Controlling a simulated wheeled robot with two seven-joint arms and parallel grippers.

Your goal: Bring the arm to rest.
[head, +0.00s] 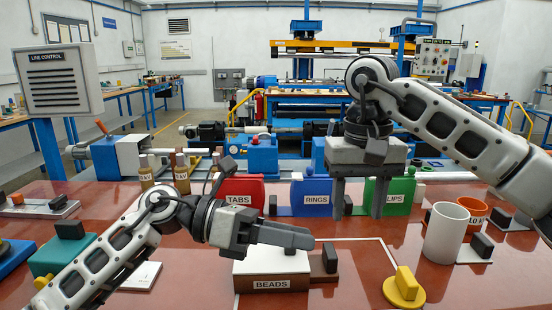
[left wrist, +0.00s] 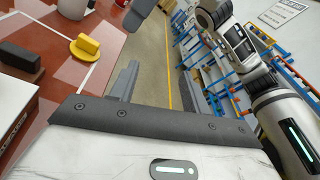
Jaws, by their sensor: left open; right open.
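My right gripper (head: 357,208) hangs fingers down in front of the blue RINGS bin (head: 312,197) and the green CLIPS bin (head: 376,186). Its fingers are apart, and I see nothing held. The right gripper partly hides the CLIPS bin. Whether the left gripper touches the BEADS box is unclear.
The red TABS bin (head: 243,190) stands left of RINGS. A yellow knobbed disc (head: 404,290) lies at front right, with a white cylinder (head: 445,234) and an orange cup (head: 472,212) behind it. A teal block (head: 62,254) is beside my left arm. Machinery stands behind.

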